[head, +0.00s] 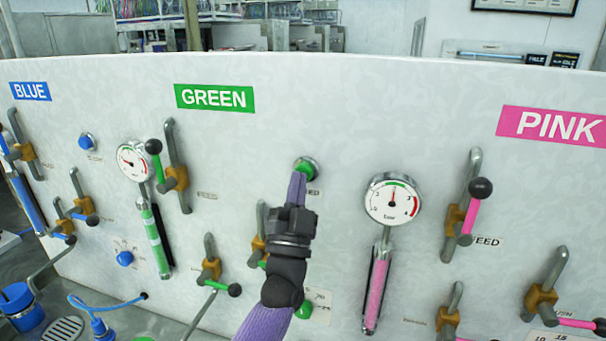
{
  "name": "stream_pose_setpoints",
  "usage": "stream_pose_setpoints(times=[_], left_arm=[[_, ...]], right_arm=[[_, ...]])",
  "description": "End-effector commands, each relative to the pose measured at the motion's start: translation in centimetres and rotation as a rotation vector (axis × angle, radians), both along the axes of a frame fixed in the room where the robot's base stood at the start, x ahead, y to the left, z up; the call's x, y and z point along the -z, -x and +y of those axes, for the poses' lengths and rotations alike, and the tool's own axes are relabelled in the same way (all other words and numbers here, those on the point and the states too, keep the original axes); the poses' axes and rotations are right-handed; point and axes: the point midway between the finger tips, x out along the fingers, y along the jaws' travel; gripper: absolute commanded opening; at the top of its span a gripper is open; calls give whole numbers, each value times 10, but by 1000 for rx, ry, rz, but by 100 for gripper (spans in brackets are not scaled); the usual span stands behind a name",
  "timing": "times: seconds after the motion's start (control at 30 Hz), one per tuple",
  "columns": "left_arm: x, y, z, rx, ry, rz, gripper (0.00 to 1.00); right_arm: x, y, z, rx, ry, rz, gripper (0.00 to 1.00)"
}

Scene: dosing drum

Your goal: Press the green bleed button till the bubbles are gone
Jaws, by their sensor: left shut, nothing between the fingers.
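The green bleed button (307,165) sits in a metal ring on the white panel, right of the GREEN sign (215,97). The label under it is partly covered and shows only its last letters. My left gripper (297,177) is shut and empty, with its fingertips at the button's lower left, overlapping it. I cannot tell whether they press it or stop just short. The green sight tube (154,241) hangs below its round gauge (133,161); it shows pale marks, too small to tell as bubbles. My right gripper is not in view.
Valve levers with green handles (157,163) stand left of my arm. A lower green button (304,309) shows partly behind my wrist. A pink gauge (393,199) and pink tube (376,288) are to the right. Blue fittings (125,258) are on the left.

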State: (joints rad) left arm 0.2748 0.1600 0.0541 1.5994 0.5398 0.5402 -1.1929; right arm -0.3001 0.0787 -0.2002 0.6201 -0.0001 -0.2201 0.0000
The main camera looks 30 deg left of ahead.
Motion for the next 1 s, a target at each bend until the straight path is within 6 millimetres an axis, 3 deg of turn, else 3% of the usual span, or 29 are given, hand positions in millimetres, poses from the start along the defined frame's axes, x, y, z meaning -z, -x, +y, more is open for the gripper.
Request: stream_pose_setpoints(times=[1.0], left_arm=[[0,-8,2,0,0,0,0]], right_arm=[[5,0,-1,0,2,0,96]])
